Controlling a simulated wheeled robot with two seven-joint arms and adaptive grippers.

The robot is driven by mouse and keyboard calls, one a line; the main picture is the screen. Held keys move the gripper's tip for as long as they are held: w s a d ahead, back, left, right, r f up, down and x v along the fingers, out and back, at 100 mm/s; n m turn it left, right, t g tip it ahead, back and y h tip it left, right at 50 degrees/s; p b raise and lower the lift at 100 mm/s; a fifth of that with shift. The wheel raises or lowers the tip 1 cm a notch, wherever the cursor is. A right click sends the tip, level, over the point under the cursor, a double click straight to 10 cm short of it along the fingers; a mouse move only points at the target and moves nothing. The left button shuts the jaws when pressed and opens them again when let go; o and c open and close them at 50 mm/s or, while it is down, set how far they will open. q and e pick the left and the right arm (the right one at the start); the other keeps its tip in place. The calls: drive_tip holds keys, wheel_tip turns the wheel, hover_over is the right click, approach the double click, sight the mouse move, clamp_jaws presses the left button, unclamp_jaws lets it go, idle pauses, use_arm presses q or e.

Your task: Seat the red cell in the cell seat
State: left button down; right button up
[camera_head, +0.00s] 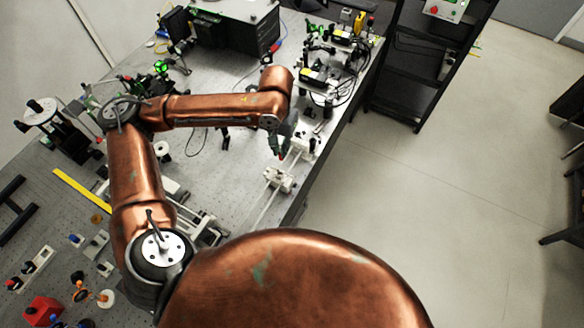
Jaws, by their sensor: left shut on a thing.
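My left gripper (281,147) hangs over the right part of the bench, pointing down at the end of my copper arm. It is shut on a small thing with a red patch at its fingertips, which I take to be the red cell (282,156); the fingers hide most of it. A whitish block on a rail (278,180) sits just below the gripper in the picture, and another pale mount (302,144) stands just right of it. I cannot tell for sure which of these is the cell seat, nor whether the cell touches either. My right gripper is not in view.
The grey bench (225,70) carries a black instrument box (235,30) at the back and several cabled devices along its right edge. A yellow bar (82,190) and a red box (42,310) lie at left. A black shelf (405,75) stands beyond the right edge.

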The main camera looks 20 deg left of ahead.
use_arm(q)
drive_tip(key=m+p, duration=0.1)
drive_tip(key=p, duration=0.5)
hover_over(279, 179)
drive_tip(key=f, duration=1.1)
drive_tip(key=shift+w+a, duration=0.2)
drive_tip(key=shift+w, duration=0.15)
drive_tip(key=shift+f, duration=0.15)
drive_tip(key=shift+f, duration=0.2)
drive_tip(key=c, duration=2.2)
unclamp_jaws()
drive_tip(key=shift+o, duration=0.9)
